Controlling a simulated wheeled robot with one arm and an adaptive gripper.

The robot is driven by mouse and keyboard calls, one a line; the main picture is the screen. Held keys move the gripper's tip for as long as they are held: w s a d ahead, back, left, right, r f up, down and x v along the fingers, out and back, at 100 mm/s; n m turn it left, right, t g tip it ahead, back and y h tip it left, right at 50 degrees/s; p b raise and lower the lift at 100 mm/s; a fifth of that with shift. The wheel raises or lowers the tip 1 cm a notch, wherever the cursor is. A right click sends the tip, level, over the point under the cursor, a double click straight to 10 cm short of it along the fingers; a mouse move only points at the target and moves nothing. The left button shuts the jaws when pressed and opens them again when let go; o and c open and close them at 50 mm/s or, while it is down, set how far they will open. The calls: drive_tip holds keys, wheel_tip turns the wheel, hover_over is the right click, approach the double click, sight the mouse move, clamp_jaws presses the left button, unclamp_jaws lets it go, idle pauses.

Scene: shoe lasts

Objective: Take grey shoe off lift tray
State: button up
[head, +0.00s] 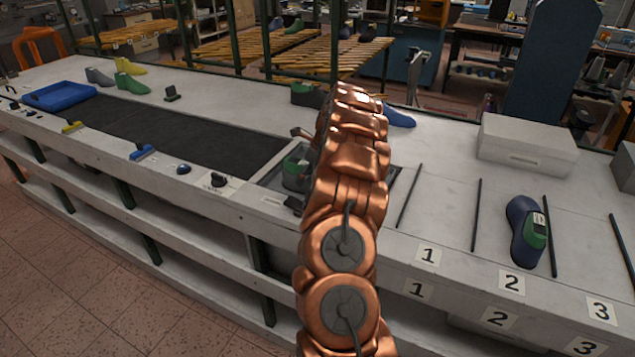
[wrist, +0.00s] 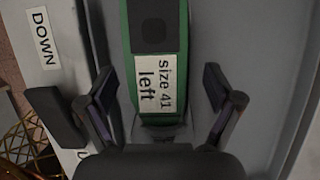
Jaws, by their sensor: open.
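The grey shoe last with a green top (head: 294,172) sits on the lift tray (head: 268,180), partly hidden behind my arm. In the wrist view its green top (wrist: 180,35) carries a white label reading "size 41 left". My gripper (wrist: 160,84) is open, with one finger on each side of the shoe's near end and a visible gap on both sides. I cannot tell how far the fingertips reach down beside it. The grey tray surface (wrist: 225,35) shows around the shoe. In the head view my arm hides the gripper.
A dark blue shoe (head: 520,235) lies in lane 2, close to its right-hand rod (head: 550,240). Lane 1 (head: 445,205) is bare. A grey box (head: 527,147) stands behind the lanes. A blue shoe (head: 398,117) lies behind my arm. A "DOWN" label (wrist: 42,38) is beside the tray.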

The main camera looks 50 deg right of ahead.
drive_tip(key=shift+w+f, duration=0.1)
drive_tip(key=shift+f, duration=0.05)
clamp_jaws()
idle(0.7)
